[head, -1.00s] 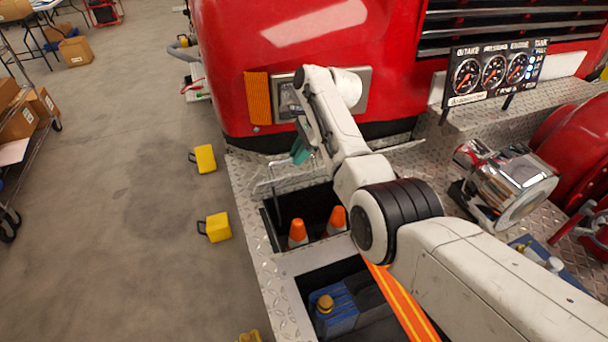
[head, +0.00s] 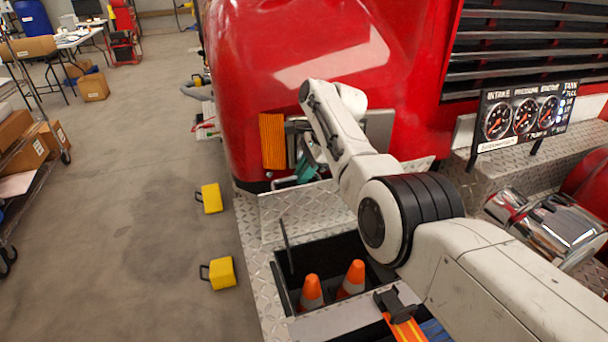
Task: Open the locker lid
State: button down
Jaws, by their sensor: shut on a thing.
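The locker lid (head: 283,217) is a diamond-plate panel. It stands raised, close to upright, at the far end of an open locker in the bumper. The locker (head: 325,263) holds two orange cones (head: 312,293) with white bands. A thin dark rod (head: 287,247) rises from the locker's left side toward the lid. My gripper (head: 302,181), with teal fingers, is at the lid's top edge, shut on the lid. The exact grip point is partly hidden by my wrist.
The red truck front (head: 255,80) and an orange lamp (head: 272,141) stand close behind the lid. A gauge panel (head: 523,118) and chrome fitting (head: 545,222) are to the right. Yellow blocks (head: 218,273) lie on the floor at left. An orange strap (head: 405,328) crosses the near compartment.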

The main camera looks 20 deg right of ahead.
jog(key=shift+s+f, duration=0.2)
jog(key=shift+f, duration=0.3)
jog(key=c, duration=1.1)
grip_release()
jog(key=shift+w+r, duration=0.1)
jog(key=shift+c, duration=0.2)
jog(key=shift+r, duration=0.1)
jog(key=shift+r, duration=0.1)
jog(key=shift+r, duration=0.15)
jog(key=v, duration=1)
jog(key=shift+d, duration=0.25)
jog(key=shift+r, duration=0.1)
